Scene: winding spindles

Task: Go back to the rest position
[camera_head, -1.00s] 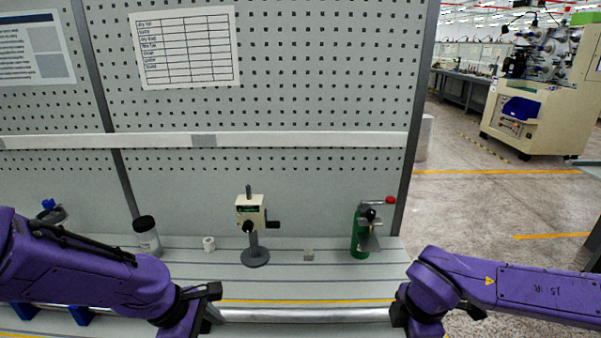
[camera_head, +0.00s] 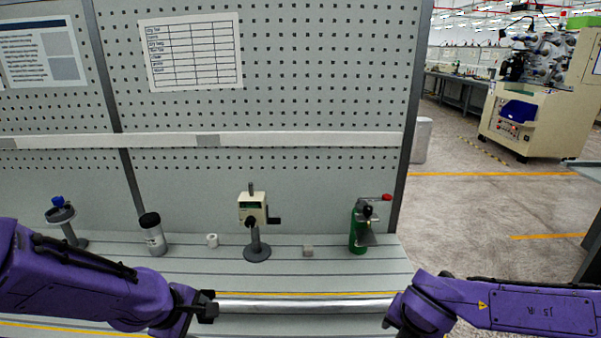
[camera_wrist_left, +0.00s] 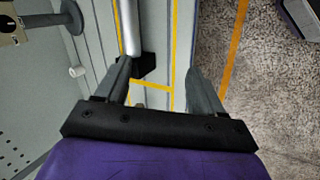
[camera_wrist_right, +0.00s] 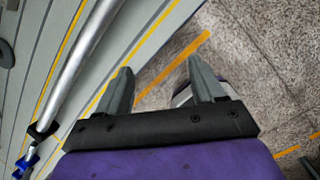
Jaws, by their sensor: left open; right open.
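My left gripper (camera_wrist_left: 160,75) is open and empty, its two fingers apart in the left wrist view over the bench's front edge. In the head view my left arm (camera_head: 90,280) reaches in low from the left, its fingers not clear. My right gripper (camera_wrist_right: 158,80) is open and empty in the right wrist view, above the bench edge and floor. In the head view my right arm (camera_head: 500,303) comes in low from the right. A silver bar (camera_head: 300,306) lies along the bench front between the two hands.
On the bench (camera_head: 330,275) stand a cream winder with a crank (camera_head: 252,209), a green device (camera_head: 358,230), a dark-lidded jar (camera_head: 153,236), a small white roll (camera_head: 212,240), a small grey block (camera_head: 308,251) and a blue-topped stand (camera_head: 62,215). Open floor (camera_head: 480,215) lies right.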

